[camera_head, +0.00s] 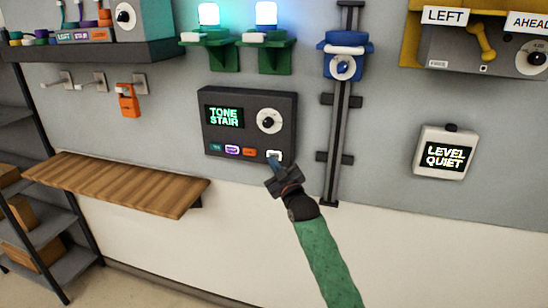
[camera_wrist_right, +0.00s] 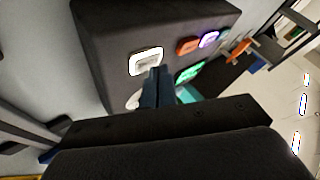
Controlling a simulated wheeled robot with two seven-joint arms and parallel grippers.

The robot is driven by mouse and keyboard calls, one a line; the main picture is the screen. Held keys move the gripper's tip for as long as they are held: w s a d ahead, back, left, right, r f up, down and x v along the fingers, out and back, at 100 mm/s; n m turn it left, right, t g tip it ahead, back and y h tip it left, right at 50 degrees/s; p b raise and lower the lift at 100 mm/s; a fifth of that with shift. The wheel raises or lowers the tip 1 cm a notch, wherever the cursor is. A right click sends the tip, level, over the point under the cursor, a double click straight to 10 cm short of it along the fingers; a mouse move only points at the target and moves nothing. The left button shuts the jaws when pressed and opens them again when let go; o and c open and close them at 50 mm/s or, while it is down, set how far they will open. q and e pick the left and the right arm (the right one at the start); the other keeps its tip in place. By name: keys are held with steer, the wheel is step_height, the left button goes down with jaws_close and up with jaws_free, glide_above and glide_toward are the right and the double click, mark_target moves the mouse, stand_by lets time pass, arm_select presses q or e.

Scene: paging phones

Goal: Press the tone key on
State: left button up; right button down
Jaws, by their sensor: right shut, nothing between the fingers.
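The dark tone panel (camera_head: 247,126) is on the wall in the head view, with a green display (camera_head: 224,116) reading "TONE STAIR" and a round white dial (camera_head: 269,121). Along its lower edge is a row of coloured keys, with a white key (camera_head: 274,155) at the right end. My right gripper (camera_head: 275,163) is shut and empty, its tips at or just below the white key. In the right wrist view the white key (camera_wrist_right: 146,61) has a bright rim, and the blue fingertips (camera_wrist_right: 156,73) lie right by it; I cannot tell whether they touch. My left gripper is out of view.
A wooden shelf (camera_head: 110,182) juts out at the lower left. A vertical rail (camera_head: 341,130) with a blue holder (camera_head: 344,60) runs right of the panel. A white box (camera_head: 445,152) reading "LEVEL QUIET" hangs farther right. Two lit lamps (camera_head: 209,16) stand on green brackets above.

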steer(key=shift+s, duration=0.1)
steer(key=s, duration=0.1)
steer(key=s+a+p, duration=0.1)
steer(key=s, duration=0.1)
steer(key=s+a+p, duration=0.1)
steer(key=s, duration=0.1)
steer(key=shift+s, duration=0.25)
stand_by(0.4)
